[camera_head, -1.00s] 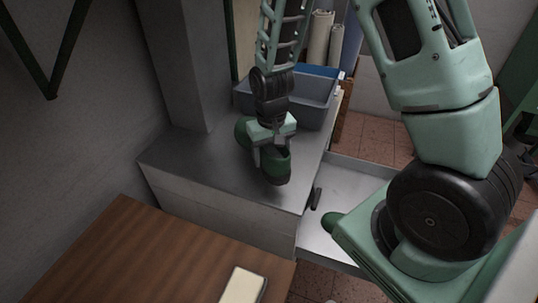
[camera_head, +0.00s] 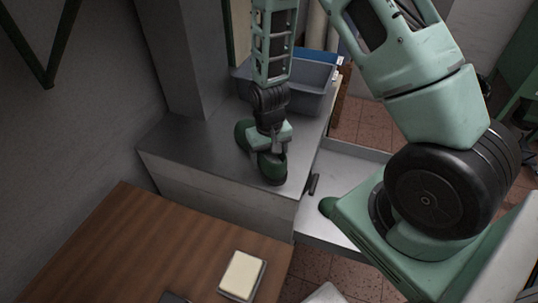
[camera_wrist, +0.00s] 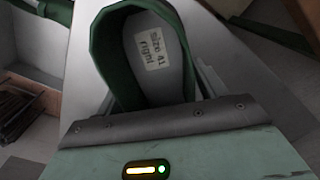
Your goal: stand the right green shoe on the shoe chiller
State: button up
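The green shoe (camera_head: 273,170) is on the grey metal top of the steel cabinet (camera_head: 190,155), which I take for the shoe chiller. It looks upright; whether its sole rests fully on the metal is hidden. Its open collar and grey insole fill the upper wrist view (camera_wrist: 158,75), with a label reading size 41 right. My gripper (camera_head: 268,146) is low over the middle of the shoe and hides part of it.
A grey-blue bin (camera_head: 310,95) stands behind the shoe on the same top. A brown wooden table (camera_head: 150,245) is in front, with a pale block (camera_head: 242,274) on it. A grey pillar rises at the back left. Bare metal lies left of the shoe.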

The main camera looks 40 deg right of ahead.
jog(key=shift+o, duration=0.9)
jog(key=shift+r, duration=0.1)
notch_tip(320, 180, up, 12)
jog(key=b, duration=0.2)
jog(key=s+a+r+n, duration=0.4)
jog(key=s+a+n, duration=0.1)
jog(key=s+a, duration=0.4)
jog(key=s+a+r+n, duration=0.5)
jog(key=s+a, duration=0.3)
jog(key=s, duration=0.2)
jog(key=shift+s+a+y, duration=0.3)
jog(key=shift+s+a, duration=0.1)
